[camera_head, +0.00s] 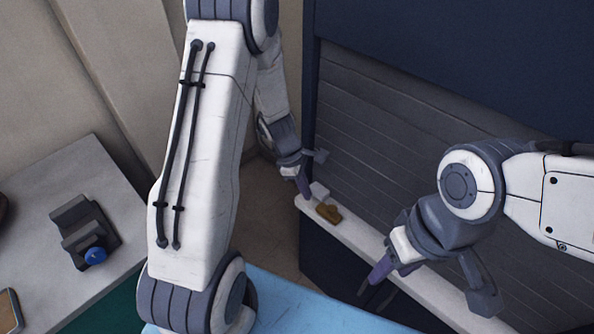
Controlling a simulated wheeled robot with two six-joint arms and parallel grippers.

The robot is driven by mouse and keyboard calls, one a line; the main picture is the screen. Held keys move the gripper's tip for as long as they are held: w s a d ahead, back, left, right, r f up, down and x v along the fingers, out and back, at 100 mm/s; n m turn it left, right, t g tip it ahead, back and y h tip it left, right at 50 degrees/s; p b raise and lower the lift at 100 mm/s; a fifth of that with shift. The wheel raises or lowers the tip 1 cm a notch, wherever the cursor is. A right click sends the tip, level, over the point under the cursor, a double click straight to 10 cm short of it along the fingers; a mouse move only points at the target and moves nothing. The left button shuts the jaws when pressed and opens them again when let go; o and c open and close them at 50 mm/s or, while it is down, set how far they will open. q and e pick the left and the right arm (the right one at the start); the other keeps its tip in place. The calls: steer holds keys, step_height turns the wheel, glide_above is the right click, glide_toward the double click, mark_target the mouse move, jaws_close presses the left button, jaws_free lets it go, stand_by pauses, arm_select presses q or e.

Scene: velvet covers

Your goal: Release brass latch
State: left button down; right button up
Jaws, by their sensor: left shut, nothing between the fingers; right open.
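A small brass latch (329,213) sits on the white ledge (436,287) at the base of the grey slatted panel, with a pale block (319,191) just behind it. My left gripper (305,188) is shut and empty, close to the left end of the ledge beside the pale block and the latch. I cannot tell whether it touches either. My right gripper (372,289) is open and empty, in front of the ledge and to the right of the latch. Part of the ledge is hidden behind my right arm.
The grey slatted panel (400,120) stands in a dark blue frame (440,40). A light table (60,220) at the left holds a dark grey device with a blue knob (96,255). A light blue surface (300,305) lies at the front.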

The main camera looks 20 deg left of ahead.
arm_select(q)
steer(key=v, duration=0.7)
steer(key=shift+r, duration=0.15)
steer(key=shift+s, duration=0.1)
steer(key=s+d+r+m+g+y, duration=0.1)
steer(key=s+d+r+m, duration=0.85)
steer(key=d+m, duration=0.4)
steer(key=s+d+r+m+y, duration=0.1)
steer(key=s+r+m, duration=0.2)
steer(key=s+m, duration=0.9)
steer(key=shift+r+m+t+y, duration=0.2)
steer(key=shift+m+t+y, duration=0.1)
steer(key=shift+m, duration=0.25)
steer(key=shift+s+d, duration=0.1)
steer(key=shift+d, duration=0.05)
